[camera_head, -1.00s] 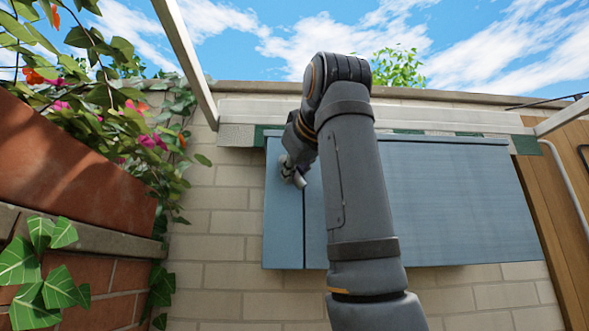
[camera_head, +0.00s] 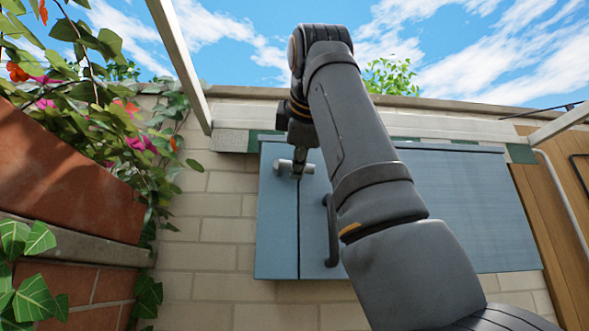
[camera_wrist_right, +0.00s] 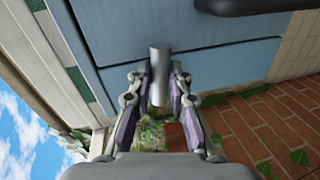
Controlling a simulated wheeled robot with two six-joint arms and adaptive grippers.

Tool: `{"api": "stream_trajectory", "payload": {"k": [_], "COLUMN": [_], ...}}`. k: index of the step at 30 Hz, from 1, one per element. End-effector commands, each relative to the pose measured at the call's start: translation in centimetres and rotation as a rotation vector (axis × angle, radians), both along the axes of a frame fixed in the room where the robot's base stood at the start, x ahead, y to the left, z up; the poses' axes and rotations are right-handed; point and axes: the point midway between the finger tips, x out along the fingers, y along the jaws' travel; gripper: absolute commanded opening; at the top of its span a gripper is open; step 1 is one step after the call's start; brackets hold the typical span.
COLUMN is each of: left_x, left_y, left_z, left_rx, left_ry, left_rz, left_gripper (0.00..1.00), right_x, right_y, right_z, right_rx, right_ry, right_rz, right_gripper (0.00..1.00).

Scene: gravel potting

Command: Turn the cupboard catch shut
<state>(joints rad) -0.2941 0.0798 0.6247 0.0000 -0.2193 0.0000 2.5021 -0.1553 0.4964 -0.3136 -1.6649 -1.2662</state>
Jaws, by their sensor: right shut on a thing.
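The blue cupboard (camera_head: 275,225) hangs on the brick wall, its front panels flush along a vertical seam. The silver catch (camera_head: 282,165) is near the top of that seam. It lies about level and reaches across the seam. In the right wrist view the catch (camera_wrist_right: 158,62) is a grey bar between the two fingers. My right gripper (camera_head: 299,165) is shut on the catch, partly hidden by its own wrist; it also shows in the right wrist view (camera_wrist_right: 156,92). My left gripper is not in view.
A dark door handle (camera_head: 332,230) stands out right of the seam, close beside my right arm. A planter wall (camera_head: 60,170) with flowers and ivy is at the left. A pale beam (camera_head: 235,115) runs above the cupboard.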

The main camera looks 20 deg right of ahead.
Motion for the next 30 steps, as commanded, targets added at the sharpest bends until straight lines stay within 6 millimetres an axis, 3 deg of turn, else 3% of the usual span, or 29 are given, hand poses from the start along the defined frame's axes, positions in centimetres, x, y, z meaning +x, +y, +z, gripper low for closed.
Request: {"api": "stream_trajectory", "payload": {"k": [10,26,27,30], "left_x": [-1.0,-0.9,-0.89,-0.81], "left_y": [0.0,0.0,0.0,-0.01], "left_z": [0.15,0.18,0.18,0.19], "left_rx": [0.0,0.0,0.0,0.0], "left_ry": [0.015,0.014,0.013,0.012], "left_rz": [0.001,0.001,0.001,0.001], "left_gripper": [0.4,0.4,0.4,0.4], "right_x": [-0.1,-0.09,-0.09,-0.09], "right_y": [0.06,0.06,0.06,0.06], "right_z": [0.41,0.49,0.49,0.5], "right_rx": [-0.125,-0.147,-0.147,-0.146], "right_ry": [0.039,0.043,0.043,0.043], "right_rz": [0.001,0.001,0.001,0.001], "right_gripper": [0.0,0.0,0.21,0.35]}}
